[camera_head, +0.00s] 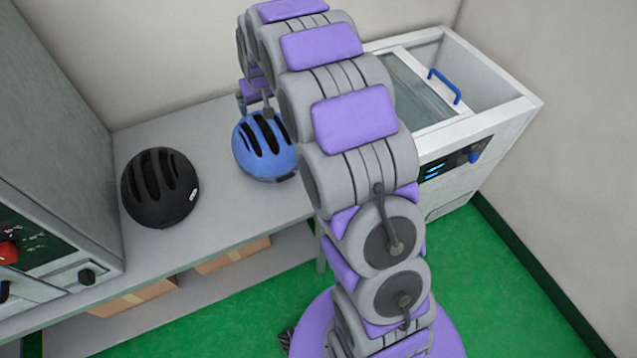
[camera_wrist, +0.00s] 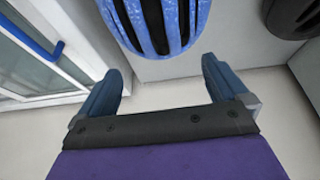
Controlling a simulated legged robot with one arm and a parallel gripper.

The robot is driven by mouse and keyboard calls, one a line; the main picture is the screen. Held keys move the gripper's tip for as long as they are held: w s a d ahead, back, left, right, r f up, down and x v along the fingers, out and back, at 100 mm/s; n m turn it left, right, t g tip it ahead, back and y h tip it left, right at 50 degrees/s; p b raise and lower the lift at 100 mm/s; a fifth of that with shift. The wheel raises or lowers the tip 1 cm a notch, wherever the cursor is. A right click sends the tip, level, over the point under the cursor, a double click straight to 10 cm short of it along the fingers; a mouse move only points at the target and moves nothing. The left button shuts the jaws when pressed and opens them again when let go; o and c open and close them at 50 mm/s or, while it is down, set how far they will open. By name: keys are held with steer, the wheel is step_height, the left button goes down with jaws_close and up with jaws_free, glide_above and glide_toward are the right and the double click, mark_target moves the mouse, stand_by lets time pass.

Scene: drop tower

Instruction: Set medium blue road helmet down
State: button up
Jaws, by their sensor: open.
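The blue helmet (camera_head: 262,150) rests on the grey bench in the head view, partly hidden by my arm on its right side. It also shows at the top of the wrist view (camera_wrist: 158,22), cut off by the frame edge, with dark vent slots. My gripper (camera_wrist: 160,82) is open, with its two blue-grey fingers spread and nothing between them. In the wrist view the helmet lies just beyond the fingertips, apart from them. In the head view my arm hides most of the gripper.
A black helmet (camera_head: 160,187) sits on the bench (camera_head: 222,205) to the left of the blue one. A white chest with a glass lid and blue handle (camera_head: 444,86) stands at the right. A grey machine (camera_head: 50,130) stands at the left. Cardboard boxes (camera_head: 233,254) lie on the lower shelf.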

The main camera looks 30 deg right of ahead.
steer(key=s+r+g, duration=0.2)
steer(key=s, duration=1.4)
steer(key=s+a+r+g, duration=0.1)
steer(key=s+r+g, duration=0.1)
steer(key=s, duration=1.4)
steer(key=s+r+g, duration=0.2)
steer(key=s+r, duration=0.1)
steer(key=s, duration=1.3)
steer(key=shift+s+a+r, duration=0.35)
steer(key=shift+a, duration=0.05)
